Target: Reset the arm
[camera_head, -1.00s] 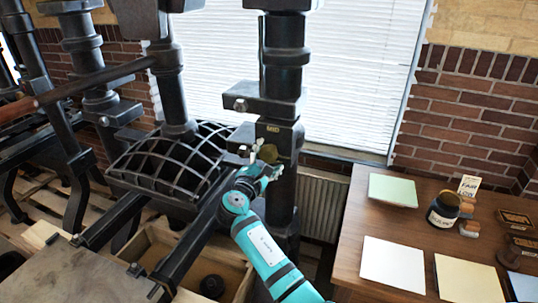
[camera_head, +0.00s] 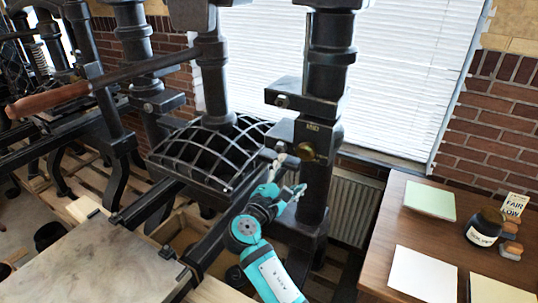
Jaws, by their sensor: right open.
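My right arm is teal and comes up from the bottom centre. Its gripper (camera_head: 289,175) is open, with its two grey fingers apart and nothing visible between them. It is in front of the black press column (camera_head: 327,65), just below and left of a round dark-brass knob (camera_head: 306,151) on that column. The fingers look clear of the knob, but the depth gap is hard to tell. The press's long lever with a brown wooden grip (camera_head: 48,101) reaches out to the left. My left gripper is not in view.
The ribbed black platen (camera_head: 208,152) is just left of my right gripper, and the press's rail runs below it. A wooden table (camera_head: 390,215) on the right holds paper sheets, a dark jar (camera_head: 484,228) and a small sign (camera_head: 513,207). A radiator (camera_head: 352,208) stands behind.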

